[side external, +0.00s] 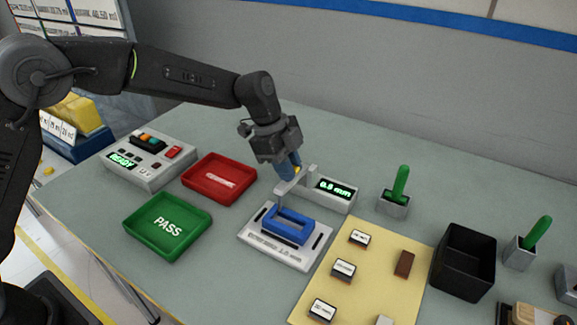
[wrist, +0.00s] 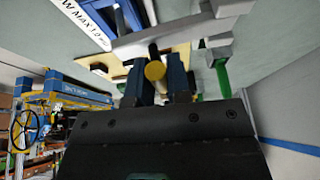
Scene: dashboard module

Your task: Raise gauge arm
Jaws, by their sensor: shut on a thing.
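The grey gauge arm (side external: 291,183) reaches from the gauge body (side external: 333,198), whose green display is lit, out over a blue frame-shaped part (side external: 288,226). The part sits on a light fixture plate (side external: 262,251). My gripper (side external: 291,172) is at the gauge arm, its blue fingers pointing down. In the wrist view, my gripper (wrist: 157,77) has its fingers on both sides of a yellow knob (wrist: 155,70), shut on it. The gauge arm (wrist: 180,36) crosses just beyond the knob. The exact finger contact is partly hidden in the side view.
A green PASS tray (side external: 168,226) and a red tray (side external: 219,178) lie left of the fixture. A control box (side external: 149,160) reads READY. To the right are a yellow mat (side external: 375,275) with small parts, a black bin (side external: 463,262) and green-handled tools in holders (side external: 393,203).

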